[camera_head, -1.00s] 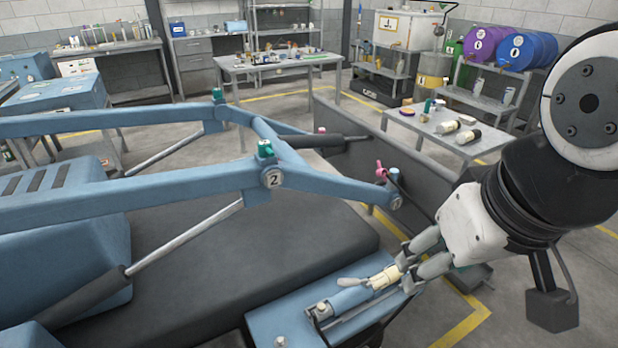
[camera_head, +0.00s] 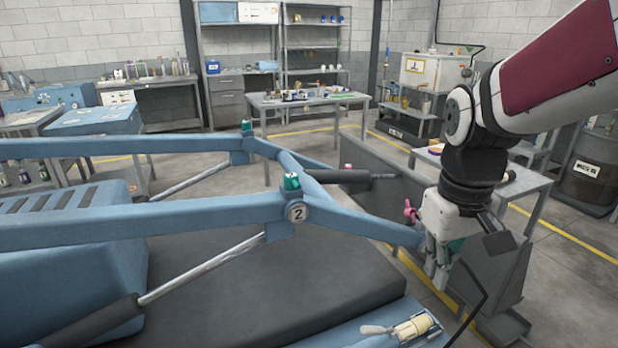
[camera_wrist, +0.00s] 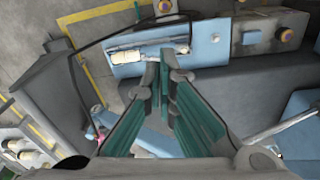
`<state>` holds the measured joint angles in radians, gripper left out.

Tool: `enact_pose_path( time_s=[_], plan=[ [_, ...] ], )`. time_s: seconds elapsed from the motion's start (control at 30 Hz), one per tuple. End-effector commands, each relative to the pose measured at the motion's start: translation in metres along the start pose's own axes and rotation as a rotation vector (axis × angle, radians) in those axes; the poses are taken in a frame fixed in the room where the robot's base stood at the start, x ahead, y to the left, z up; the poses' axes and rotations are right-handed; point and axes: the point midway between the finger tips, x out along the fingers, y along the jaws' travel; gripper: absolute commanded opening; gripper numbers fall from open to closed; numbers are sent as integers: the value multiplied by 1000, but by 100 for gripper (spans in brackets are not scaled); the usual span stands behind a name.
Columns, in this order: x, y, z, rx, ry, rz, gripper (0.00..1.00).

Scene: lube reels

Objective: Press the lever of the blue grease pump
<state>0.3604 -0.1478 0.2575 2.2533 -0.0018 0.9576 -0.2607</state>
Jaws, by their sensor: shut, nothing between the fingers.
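The grease pump (camera_head: 414,327), with a cream cylindrical part, lies on a blue mount at the bottom edge of the head view, partly cut off. A short grey lever (camera_head: 376,330) sticks out to its left. In the wrist view the pump (camera_wrist: 128,56) lies along the blue mount (camera_wrist: 207,48), just beyond the fingertips. My gripper (camera_head: 437,285) points down, above and slightly right of the pump in the head view, apart from it. Its fingers (camera_wrist: 165,62) are shut and empty. The fingertips cover part of the mount in the wrist view.
A blue lift frame marked 2 (camera_head: 285,200) spans the left, over a dark deck (camera_head: 270,275). A pink-topped fitting (camera_head: 410,211) stands close beside my gripper. A dark cable hangs to its right. A grey table (camera_head: 300,107) and shelves stand behind, with open floor between.

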Motion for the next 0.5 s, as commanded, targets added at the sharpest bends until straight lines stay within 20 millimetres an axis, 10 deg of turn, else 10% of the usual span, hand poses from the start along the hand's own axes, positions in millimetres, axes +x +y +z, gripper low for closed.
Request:
enact_pose_path(
  time_s=[0.5],
  plan=[
    [124,43,-80,-100,-106,-237,0]
  ],
)
